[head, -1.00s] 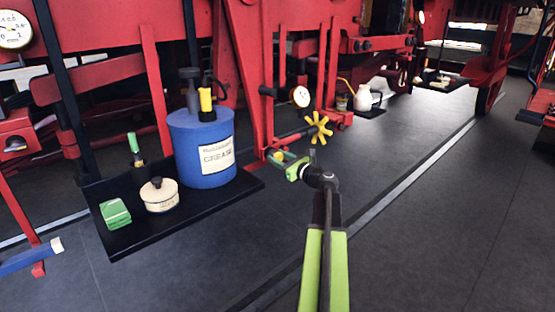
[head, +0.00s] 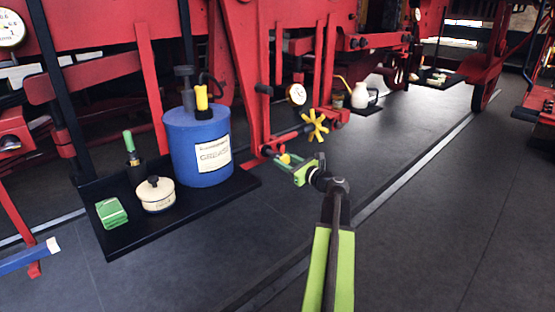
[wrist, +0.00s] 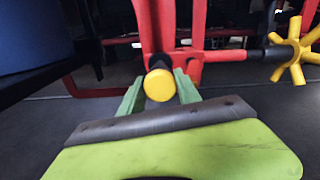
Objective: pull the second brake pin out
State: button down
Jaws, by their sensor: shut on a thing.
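The brake pin (wrist: 159,85) shows its round yellow head between the two green fingers of my gripper (wrist: 159,92) in the wrist view. A short dark part shows behind the head, in front of a red upright (wrist: 155,30). My gripper is shut on the pin. In the head view my gripper (head: 291,166) is low beside the red frame, with a small yellow spot of the pin (head: 284,158) at its fingers. The fingers hide most of the pin, so I cannot tell how far it sits in the frame.
A yellow star-shaped handwheel (head: 315,126) is close to the right of the frame. A blue grease drum (head: 185,150) stands on a black tray (head: 165,220) at left, with a cream pot (head: 156,196) and green block (head: 112,212). The floor at right is clear.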

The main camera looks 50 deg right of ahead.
jog(key=shift+s, duration=0.1)
jog(key=c, duration=0.9)
grip_release()
jog(key=shift+o, duration=0.2)
jog(key=shift+s, duration=0.1)
jog(key=s+a, duration=0.1)
jog(key=s, duration=1.6)
jog(key=shift+s+a, duration=0.15)
